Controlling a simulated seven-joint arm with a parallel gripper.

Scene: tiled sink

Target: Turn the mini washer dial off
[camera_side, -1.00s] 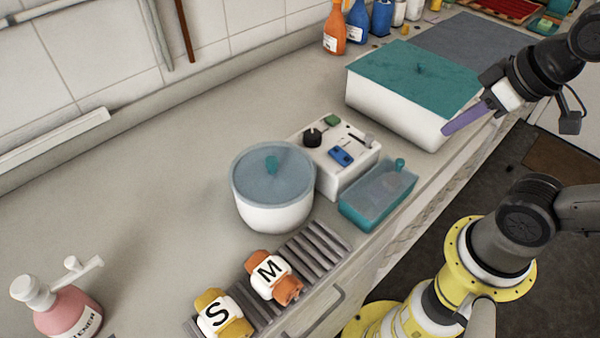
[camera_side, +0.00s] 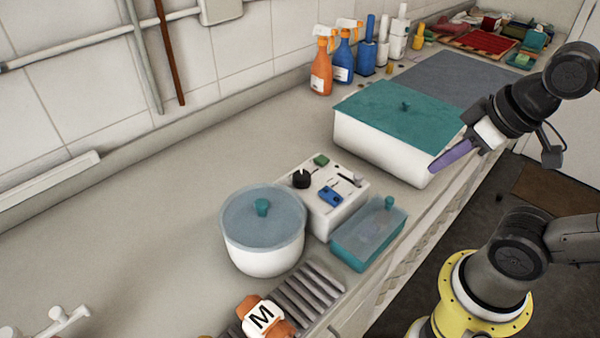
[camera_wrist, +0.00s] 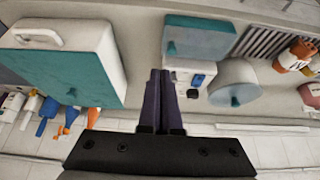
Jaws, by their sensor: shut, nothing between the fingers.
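The mini washer has a white control box (camera_side: 335,205) and, beside it, a round white tub (camera_side: 262,258) with a translucent blue-grey lid. A black round dial (camera_side: 301,179) sits on the box top near its back left; its exact setting is too small to read. The dial also shows in the wrist view (camera_wrist: 192,94). My gripper (camera_side: 433,168), with purple fingers, is shut and empty, to the right of the box and apart from the dial. In the wrist view my gripper (camera_wrist: 160,74) appears left of the dial.
A blue switch (camera_side: 330,196) and green button (camera_side: 321,160) share the control box top. A teal lidded container (camera_side: 350,246) stands in front. A large white bin (camera_side: 375,153) with a teal lid is right of the washer. Spray bottles (camera_side: 320,75) stand behind.

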